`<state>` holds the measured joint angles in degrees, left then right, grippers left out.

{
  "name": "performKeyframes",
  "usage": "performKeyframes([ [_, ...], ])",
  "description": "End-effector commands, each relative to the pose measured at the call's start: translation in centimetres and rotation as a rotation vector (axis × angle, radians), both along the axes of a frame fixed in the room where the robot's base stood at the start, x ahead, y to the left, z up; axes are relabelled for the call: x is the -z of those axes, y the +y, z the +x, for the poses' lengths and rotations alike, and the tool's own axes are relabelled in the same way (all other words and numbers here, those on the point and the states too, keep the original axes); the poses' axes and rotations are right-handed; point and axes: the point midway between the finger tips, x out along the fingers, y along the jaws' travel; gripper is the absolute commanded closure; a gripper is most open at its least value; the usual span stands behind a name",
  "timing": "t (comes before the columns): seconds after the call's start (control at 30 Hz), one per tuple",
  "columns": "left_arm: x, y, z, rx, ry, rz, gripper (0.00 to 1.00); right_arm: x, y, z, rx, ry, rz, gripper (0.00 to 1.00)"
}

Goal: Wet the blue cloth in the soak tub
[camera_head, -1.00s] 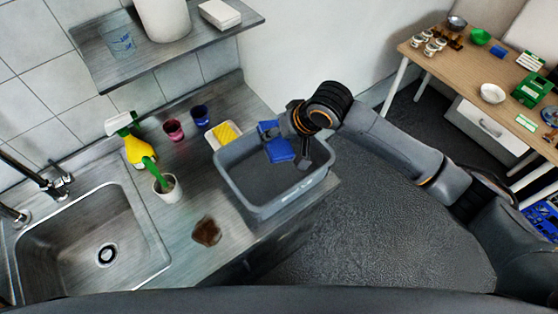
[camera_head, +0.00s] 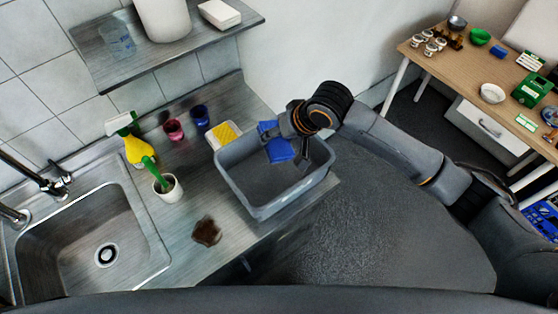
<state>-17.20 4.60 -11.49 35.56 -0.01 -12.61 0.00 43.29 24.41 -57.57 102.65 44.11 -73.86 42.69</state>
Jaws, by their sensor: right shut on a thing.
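The blue cloth (camera_head: 279,149) hangs from my right gripper (camera_head: 291,146), which is shut on it. The gripper and cloth are at the far right part of the grey soak tub (camera_head: 284,202), over its opening. The tub stands on the counter at its right edge. The tub's inside looks dark grey; I cannot tell the water level or whether the cloth's lower end touches water. The gripper's fingers are partly hidden by the wrist and the cloth. My left gripper does not show.
A yellow sponge in a white dish (camera_head: 224,134) stands close behind the tub. A red cup (camera_head: 174,130), a blue cup (camera_head: 200,116), a spray bottle (camera_head: 138,148) and a white cup with a green brush (camera_head: 167,188) stand to the left. A brown stain (camera_head: 207,231) marks the counter near the sink (camera_head: 80,241).

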Motion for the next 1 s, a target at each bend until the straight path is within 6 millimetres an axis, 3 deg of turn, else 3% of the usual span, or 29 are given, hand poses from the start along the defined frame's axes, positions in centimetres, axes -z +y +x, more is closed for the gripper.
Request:
performKeyframes([
  [0.37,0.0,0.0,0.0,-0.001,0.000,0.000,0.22,-0.2,0.0,0.0,0.000,-0.001,0.000,0.70],
  [0.73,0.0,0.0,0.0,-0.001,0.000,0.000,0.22,-3.5,0.0,0.0,0.000,-0.002,0.002,0.70],
  [1.0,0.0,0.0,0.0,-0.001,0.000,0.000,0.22,-4.0,0.0,0.0,0.000,0.000,0.000,0.70],
])
